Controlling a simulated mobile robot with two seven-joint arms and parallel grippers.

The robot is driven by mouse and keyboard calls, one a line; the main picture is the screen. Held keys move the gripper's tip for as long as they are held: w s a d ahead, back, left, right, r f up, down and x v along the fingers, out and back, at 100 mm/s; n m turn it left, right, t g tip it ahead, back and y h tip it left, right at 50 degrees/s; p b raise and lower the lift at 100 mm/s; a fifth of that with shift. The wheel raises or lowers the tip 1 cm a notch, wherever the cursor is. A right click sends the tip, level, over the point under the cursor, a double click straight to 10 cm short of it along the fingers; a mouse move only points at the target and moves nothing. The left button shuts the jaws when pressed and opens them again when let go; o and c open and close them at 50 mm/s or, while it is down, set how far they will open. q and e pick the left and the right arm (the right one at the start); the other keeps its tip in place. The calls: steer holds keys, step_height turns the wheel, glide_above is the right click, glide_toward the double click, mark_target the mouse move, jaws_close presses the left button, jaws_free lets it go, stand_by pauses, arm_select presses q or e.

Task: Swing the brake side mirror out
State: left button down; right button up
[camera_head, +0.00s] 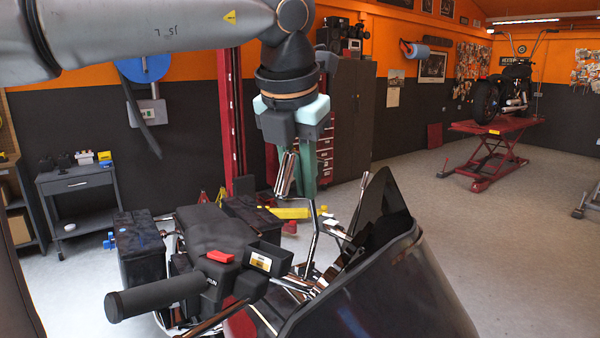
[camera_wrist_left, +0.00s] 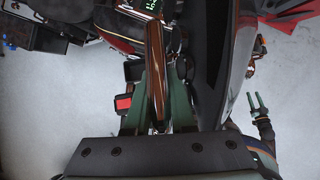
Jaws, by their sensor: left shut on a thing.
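The brake side mirror (camera_head: 284,174) is a thin, shiny plate seen nearly edge-on above the motorcycle's handlebar, and its bent stem (camera_head: 317,228) runs down toward the bar. My left gripper (camera_head: 297,180) reaches down from above with its green fingers shut on the mirror. In the left wrist view the mirror (camera_wrist_left: 155,65) lies as a long brown, reflective strip between the two fingers of my left gripper (camera_wrist_left: 160,95). My right gripper (camera_wrist_left: 257,102) shows small at the right of that view, open and empty; the head view does not show it.
The dark windscreen (camera_head: 376,210) and fairing (camera_head: 385,290) stand close right of the mirror stem. The black handgrip (camera_head: 165,297) and red switch (camera_head: 220,256) are at lower left. Another motorcycle stands on a red lift (camera_head: 490,150) far right. The floor between is free.

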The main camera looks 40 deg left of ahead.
arm_select(q)
steer(key=shift+w+d+n+y, duration=0.1)
steer(key=shift+d+n+y, duration=0.2)
steer(key=shift+d+n, duration=0.2)
steer(key=c, duration=0.8)
jaws_free()
steer(key=shift+o, duration=0.2)
steer(key=v, duration=1.2)
steer(key=shift+r+p, duration=0.25)
steer(key=shift+p, duration=0.2)
steer(key=shift+w+d, duration=0.1)
steer(key=shift+d, duration=0.05)
